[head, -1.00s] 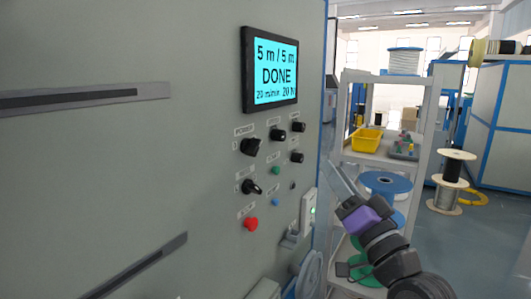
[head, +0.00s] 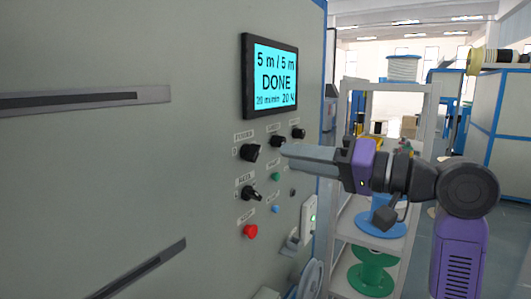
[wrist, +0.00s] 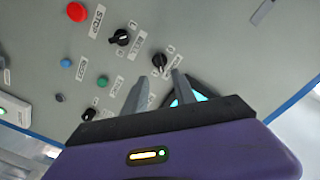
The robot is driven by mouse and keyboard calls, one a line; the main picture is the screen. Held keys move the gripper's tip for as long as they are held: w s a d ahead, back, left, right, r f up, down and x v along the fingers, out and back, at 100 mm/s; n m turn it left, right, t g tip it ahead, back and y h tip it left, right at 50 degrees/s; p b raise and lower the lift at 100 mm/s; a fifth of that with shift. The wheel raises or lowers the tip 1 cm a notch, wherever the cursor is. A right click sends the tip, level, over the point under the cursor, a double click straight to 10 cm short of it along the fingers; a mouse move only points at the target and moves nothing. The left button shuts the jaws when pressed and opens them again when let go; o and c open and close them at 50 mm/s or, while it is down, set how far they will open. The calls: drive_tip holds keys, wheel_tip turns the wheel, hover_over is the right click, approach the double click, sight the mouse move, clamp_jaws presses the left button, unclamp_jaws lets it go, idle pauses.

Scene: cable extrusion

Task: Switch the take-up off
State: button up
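The take-up switch looks to be the black REEL knob (head: 250,193) on the grey panel, between the POWER knob (head: 250,152) and the red STOP button (head: 250,231). The REEL knob's handle is turned aslant; which mark it points to is too small to tell. In the wrist view the REEL knob (wrist: 120,37) is up and left of the fingertips, and the POWER knob (wrist: 160,60) is just beyond them. My gripper (head: 286,152) is level in front of the panel, right of the POWER knob. In the wrist view my gripper (wrist: 158,78) is open and empty, fingers apart.
The screen (head: 275,75) above the knobs reads 5 m / 5 m DONE. A green button (head: 276,176), a blue button (head: 275,209) and other black knobs sit close by. A shelf rack (head: 360,225) with spools stands right of the panel.

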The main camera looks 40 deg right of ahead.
sight(259, 151)
drive_tip(key=p+x, duration=0.1)
drive_tip(key=x, duration=0.6)
drive_tip(key=shift+w, duration=0.15)
clamp_jaws()
